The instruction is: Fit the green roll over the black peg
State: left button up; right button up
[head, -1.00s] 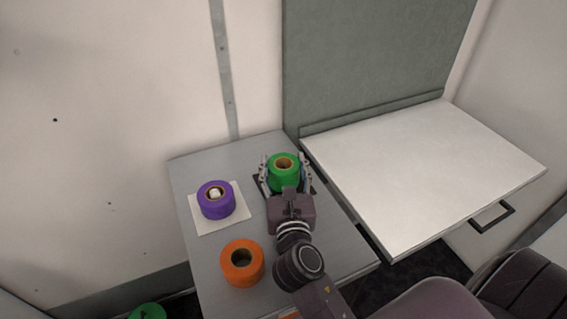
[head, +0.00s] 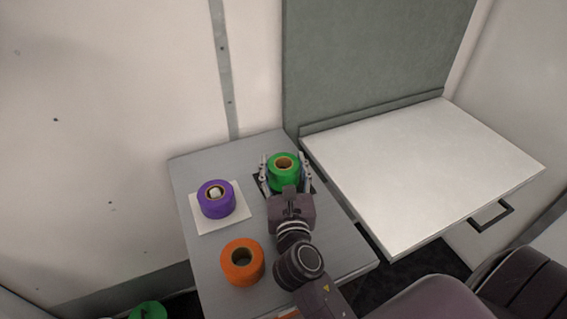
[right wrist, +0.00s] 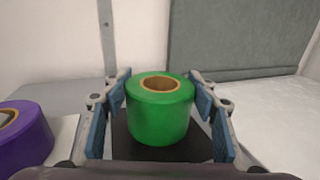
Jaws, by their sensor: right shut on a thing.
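The green roll (head: 283,178) stands upright near the far end of the grey table, over a black square base (head: 312,188). My right gripper (head: 284,163) is shut on the roll, with one finger on each side. The right wrist view shows the green roll (right wrist: 158,122) between the blue finger pads, above the black base (right wrist: 122,150). The black peg is not visible; the roll hides the middle of the base. I cannot tell whether the roll rests fully on the base. My left gripper is not in view.
A purple roll (head: 216,202) sits on a white square base (head: 236,221), around a pale peg (head: 215,193). An orange roll (head: 242,266) stands nearer on the grey table (head: 190,172). A white board (head: 420,170) lies to the right. A wall rises behind.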

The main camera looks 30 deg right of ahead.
aim_at(285, 181)
jog(key=shift+f+b, duration=0.35)
jog(key=shift+f, duration=0.2)
jog(key=o, duration=0.9)
jog(key=shift+o, duration=0.2)
jog(key=shift+b+v, duration=0.55)
jog(key=shift+v, duration=2.45)
jog(key=shift+b+v, duration=0.6)
jog(key=shift+v, duration=1.95)
